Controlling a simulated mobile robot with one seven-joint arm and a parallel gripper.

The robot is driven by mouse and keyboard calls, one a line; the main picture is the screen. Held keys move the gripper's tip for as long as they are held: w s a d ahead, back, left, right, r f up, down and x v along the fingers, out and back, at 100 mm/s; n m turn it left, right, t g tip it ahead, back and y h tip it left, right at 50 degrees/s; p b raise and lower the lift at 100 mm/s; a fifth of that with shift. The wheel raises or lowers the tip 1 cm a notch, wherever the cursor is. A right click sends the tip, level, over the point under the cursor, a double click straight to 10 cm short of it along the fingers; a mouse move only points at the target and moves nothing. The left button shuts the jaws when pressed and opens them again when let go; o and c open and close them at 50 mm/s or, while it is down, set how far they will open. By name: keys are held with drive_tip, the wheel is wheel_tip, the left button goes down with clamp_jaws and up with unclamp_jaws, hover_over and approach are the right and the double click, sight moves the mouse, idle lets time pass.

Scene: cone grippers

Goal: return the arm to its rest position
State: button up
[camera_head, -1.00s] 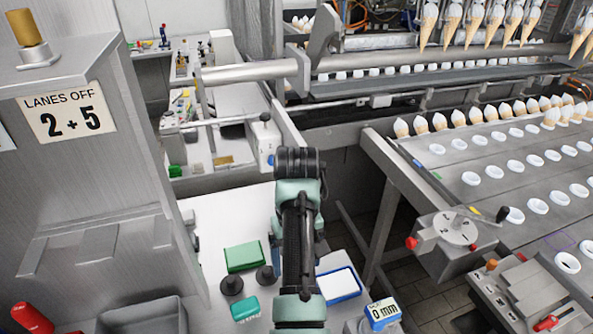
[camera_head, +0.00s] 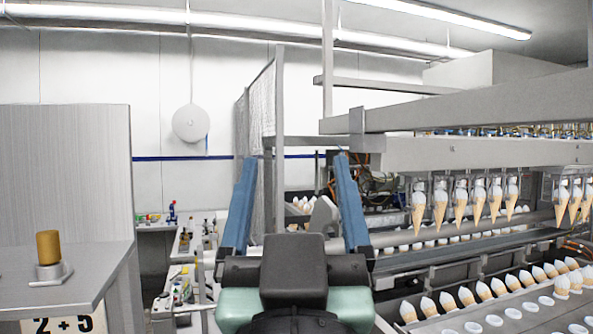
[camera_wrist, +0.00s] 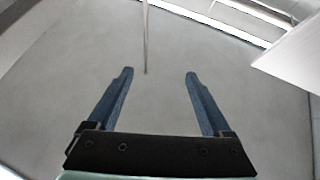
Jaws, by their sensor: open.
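My gripper (camera_head: 295,160) is raised in the middle of the head view, in front of my folded arm. Its two long blue fingers point upward and are spread wide apart, with nothing between them. In the wrist view my gripper (camera_wrist: 157,75) is also open and empty, against a plain grey surface (camera_wrist: 160,45). No object touches the fingers.
A machine with hanging cones (camera_head: 440,205) and a conveyor of cones (camera_head: 485,292) stands on the right. A cluttered bench (camera_head: 185,285) lies behind. A mesh guard (camera_head: 256,150) stands behind the fingers.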

drive_tip(key=s+r+t, duration=0.2)
drive_tip(key=s+r, duration=0.1)
drive_tip(key=s, duration=0.3)
drive_tip(key=shift+r, duration=0.25)
